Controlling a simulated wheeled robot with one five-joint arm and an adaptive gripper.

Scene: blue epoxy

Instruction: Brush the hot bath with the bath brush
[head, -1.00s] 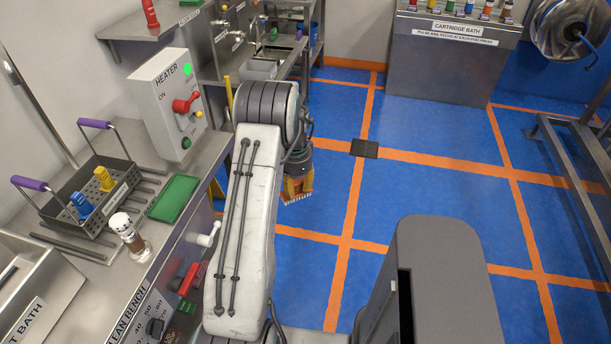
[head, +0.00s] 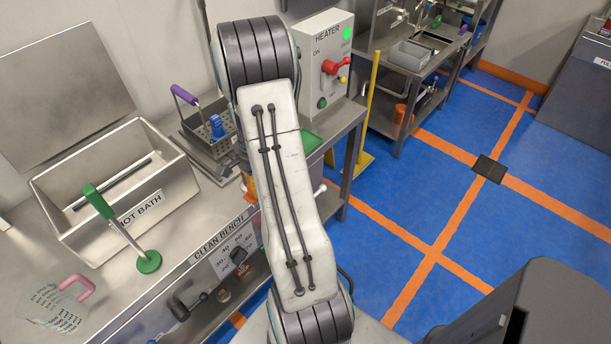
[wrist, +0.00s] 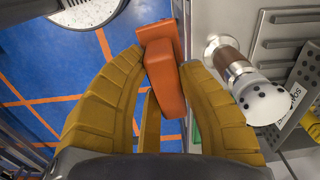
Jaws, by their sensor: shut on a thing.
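The hot bath (head: 110,205) is an open steel basin on the bench at the left of the head view. Its lid (head: 65,80) stands tilted behind it, and a dark rod lies inside. My gripper (wrist: 163,60) is shut on an orange block-like thing, which I take to be the bath brush (wrist: 168,88). No bristles show in the wrist view. In the head view my arm hides most of my gripper (head: 247,186), which is to the right of the hot bath and apart from it.
A green-handled tool (head: 122,236) with a round green foot stands before the hot bath. A clear jug (head: 55,308) is at the front left. A basket (head: 205,140) and the heater box (head: 322,65) stand behind my arm.

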